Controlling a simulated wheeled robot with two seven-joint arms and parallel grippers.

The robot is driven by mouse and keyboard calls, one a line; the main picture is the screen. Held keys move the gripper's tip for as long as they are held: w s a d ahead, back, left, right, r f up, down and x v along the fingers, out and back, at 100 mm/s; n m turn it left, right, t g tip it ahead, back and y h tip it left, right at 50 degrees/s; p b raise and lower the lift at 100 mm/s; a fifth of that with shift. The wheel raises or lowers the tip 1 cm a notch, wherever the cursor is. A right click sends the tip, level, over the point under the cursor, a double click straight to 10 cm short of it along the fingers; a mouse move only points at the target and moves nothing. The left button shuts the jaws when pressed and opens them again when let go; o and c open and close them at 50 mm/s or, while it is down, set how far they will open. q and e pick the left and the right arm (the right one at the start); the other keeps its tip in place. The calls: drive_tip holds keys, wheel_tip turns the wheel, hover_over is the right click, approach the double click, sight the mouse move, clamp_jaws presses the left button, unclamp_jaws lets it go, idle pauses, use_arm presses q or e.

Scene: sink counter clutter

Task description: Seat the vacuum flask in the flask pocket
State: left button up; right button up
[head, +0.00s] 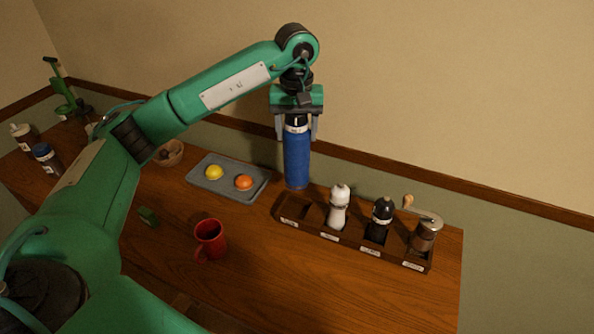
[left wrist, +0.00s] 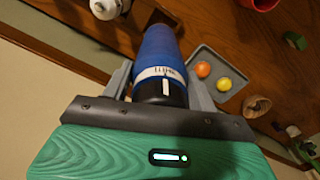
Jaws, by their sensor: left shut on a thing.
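The vacuum flask (head: 297,158) is blue with a black top and a white band, and it hangs upright in the head view. My left gripper (head: 297,130) is shut on it near the top, and the flask also shows between the fingers in the left wrist view (left wrist: 162,55). Its base is at the back left of the dark wooden rack (head: 355,246). The rack's leftmost compartment, the empty flask pocket (head: 294,210), lies just in front of the flask's base in the picture. Whether the base touches anything is unclear. My right gripper is not in view.
The rack also holds a white mill (head: 339,208), a black mill (head: 380,220) and a grinder with a crank (head: 424,234). A grey tray (head: 213,195) with a lemon and an orange lies left of the flask. A red mug (head: 209,240) stands in front.

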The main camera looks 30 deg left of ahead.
sight(296, 171)
use_arm(q)
wheel_tip(296, 171, down, 8)
drive_tip(key=shift+f+p, duration=0.1)
drive_tip(key=shift+p, duration=0.9)
wheel_tip(296, 171, down, 3)
drive_tip(key=shift+s+f+p, duration=0.1)
drive_tip(key=shift+f+p, duration=0.05)
drive_tip(key=shift+p, duration=0.4)
drive_tip(key=shift+f, duration=0.45)
drive_tip(key=shift+f, duration=0.15)
drive_tip(key=o, duration=1.7)
drive_tip(key=shift+o, duration=0.2)
